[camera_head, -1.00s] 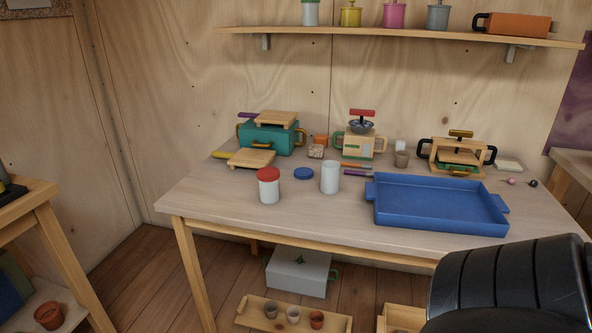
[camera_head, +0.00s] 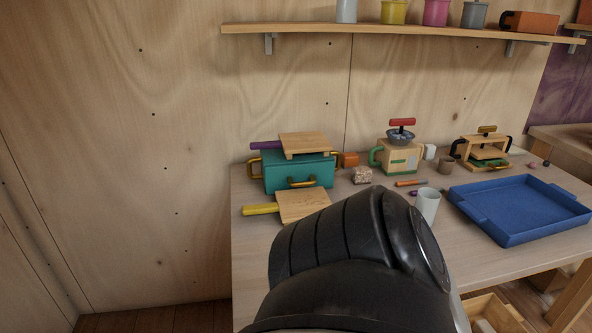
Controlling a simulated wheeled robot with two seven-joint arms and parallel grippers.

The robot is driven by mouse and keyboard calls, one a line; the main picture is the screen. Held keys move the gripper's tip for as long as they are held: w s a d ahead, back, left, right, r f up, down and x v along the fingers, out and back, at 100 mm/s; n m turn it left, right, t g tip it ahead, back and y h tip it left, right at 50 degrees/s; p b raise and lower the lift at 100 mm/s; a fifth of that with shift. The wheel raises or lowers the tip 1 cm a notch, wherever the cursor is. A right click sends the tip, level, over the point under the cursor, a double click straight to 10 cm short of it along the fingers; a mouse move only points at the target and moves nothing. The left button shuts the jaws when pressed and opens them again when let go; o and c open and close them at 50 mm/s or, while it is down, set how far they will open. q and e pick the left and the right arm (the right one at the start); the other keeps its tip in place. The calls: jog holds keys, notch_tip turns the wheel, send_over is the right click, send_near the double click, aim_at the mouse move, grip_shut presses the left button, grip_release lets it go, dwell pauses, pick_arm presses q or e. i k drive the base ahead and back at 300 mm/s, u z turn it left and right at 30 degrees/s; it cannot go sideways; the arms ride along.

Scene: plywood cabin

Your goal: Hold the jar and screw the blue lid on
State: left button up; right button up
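A white open-topped jar (camera_head: 428,205) stands upright on the table, just right of my dark arm link and left of the blue tray. No lid is on it. The blue lid and the red-lidded white jar do not show now; my arm covers that part of the table. One of my arms fills the bottom middle of the head view, but I cannot tell which one. Neither gripper's fingers are in view.
A blue tray (camera_head: 525,211) lies right of the jar. A teal box (camera_head: 298,173), a yellow-handled board (camera_head: 305,205), a wooden juicer-like device (camera_head: 400,157) and a wooden press (camera_head: 487,150) stand behind. A shelf (camera_head: 400,33) runs above. Bare tabletop (camera_head: 460,262) shows at the front.

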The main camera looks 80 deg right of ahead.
aim_at(427, 201)
jog(key=z, duration=5)
jog(key=k, duration=0.2)
jog(key=u, duration=1)
